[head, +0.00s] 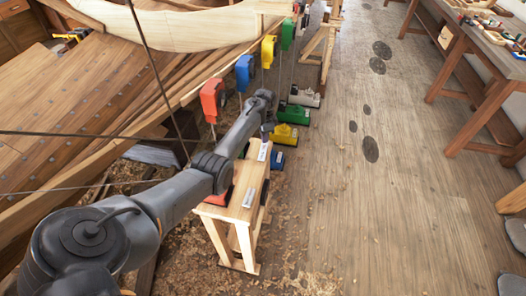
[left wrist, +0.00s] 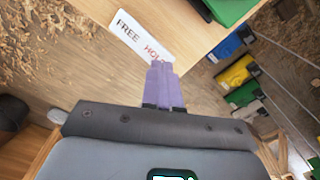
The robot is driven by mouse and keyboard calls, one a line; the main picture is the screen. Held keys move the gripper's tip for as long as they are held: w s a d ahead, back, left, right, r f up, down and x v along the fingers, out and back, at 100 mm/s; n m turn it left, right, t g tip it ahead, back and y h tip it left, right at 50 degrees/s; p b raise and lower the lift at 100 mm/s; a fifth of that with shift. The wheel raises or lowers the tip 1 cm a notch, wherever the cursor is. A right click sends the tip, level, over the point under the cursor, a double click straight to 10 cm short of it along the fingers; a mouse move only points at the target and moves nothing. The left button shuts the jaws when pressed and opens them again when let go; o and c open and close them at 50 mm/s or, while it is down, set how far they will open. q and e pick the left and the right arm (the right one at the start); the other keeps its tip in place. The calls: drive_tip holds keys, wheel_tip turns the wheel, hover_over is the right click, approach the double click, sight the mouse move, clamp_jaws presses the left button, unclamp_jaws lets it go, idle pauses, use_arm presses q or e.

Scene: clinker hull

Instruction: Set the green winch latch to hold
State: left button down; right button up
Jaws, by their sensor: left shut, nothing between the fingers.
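The green winch (left wrist: 232,8) shows only in part at the top of the left wrist view, on a pale wooden bench. A white label (left wrist: 143,34) reading FREE and HOLD lies beside it on the bench top. My left gripper (left wrist: 162,68) has its purple fingers shut together and empty. In that view its tips overlap the HOLD end of the label; whether they touch anything cannot be told. I cannot make out the latch. My right gripper is not in view.
A red part (head: 216,198) sits on the bench. Red (head: 210,101), blue (head: 244,72), yellow (head: 268,50) and green (head: 287,34) blocks hang beside the hull. Blue, yellow (head: 284,134) and green (head: 294,114) units stand on the floor behind.

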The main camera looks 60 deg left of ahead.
sight(265, 145)
use_arm(q)
drive_tip(key=shift+f+b, duration=0.3)
drive_tip(key=shift+f, duration=0.15)
drive_tip(key=shift+f+b, duration=0.35)
drive_tip(key=shift+f, duration=0.25)
idle(0.5)
drive_tip(key=shift+f, duration=0.4)
drive_tip(key=shift+r, duration=0.45)
wheel_tip(265, 145, up, 6)
drive_tip(key=p, duration=0.7)
drive_tip(key=shift+r, duration=0.1)
